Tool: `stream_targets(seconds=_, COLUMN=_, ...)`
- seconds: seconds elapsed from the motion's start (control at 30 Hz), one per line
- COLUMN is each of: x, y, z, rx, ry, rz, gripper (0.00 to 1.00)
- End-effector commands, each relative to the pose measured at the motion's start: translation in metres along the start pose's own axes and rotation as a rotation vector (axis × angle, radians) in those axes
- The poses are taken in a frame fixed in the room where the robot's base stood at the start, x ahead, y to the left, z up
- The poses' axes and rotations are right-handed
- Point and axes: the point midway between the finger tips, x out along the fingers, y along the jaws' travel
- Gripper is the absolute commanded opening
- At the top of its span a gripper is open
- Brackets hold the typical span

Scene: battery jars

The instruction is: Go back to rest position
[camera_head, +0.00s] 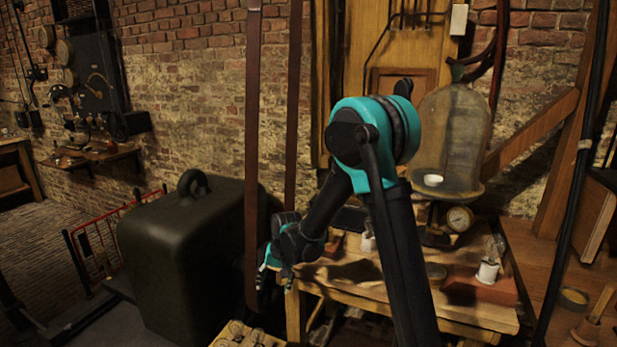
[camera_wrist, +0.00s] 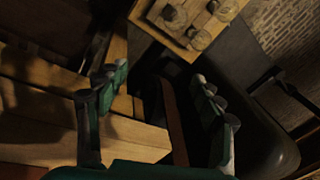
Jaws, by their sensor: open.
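My gripper (camera_head: 272,262) hangs at the left end of the wooden workbench (camera_head: 462,312) in the head view, beside the big dark box (camera_head: 178,262). In the wrist view my gripper (camera_wrist: 160,95) shows its two teal and grey fingers spread wide apart. Nothing is between the fingertips. A wooden tray with several glass jars (camera_wrist: 188,52) lies beyond the fingers at the top of the wrist view. The same tray shows only partly at the bottom edge of the head view (camera_head: 212,342).
A white lamp holder (camera_head: 488,270) stands on the bench's right. A dark vertical strap (camera_head: 252,150) hangs close to my gripper. A red rail (camera_head: 100,245) stands left of the box.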

Motion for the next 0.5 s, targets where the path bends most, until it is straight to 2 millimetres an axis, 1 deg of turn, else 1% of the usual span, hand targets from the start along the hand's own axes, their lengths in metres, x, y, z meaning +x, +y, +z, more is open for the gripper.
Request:
stream_targets(seconds=0.03, x=-0.017, y=0.021, z=0.003, rx=0.007, ry=0.018, rz=0.004, gripper=0.67)
stream_targets(seconds=0.2, x=-0.061, y=0.079, z=0.019, rx=0.008, ry=0.074, rz=0.026, gripper=0.67)
stream_targets(seconds=0.37, x=-0.093, y=0.129, z=0.043, rx=0.009, ry=0.123, rz=0.052, gripper=0.67)
stream_targets(seconds=0.5, x=-0.115, y=0.171, z=0.071, rx=0.009, ry=0.163, rz=0.08, gripper=0.67)
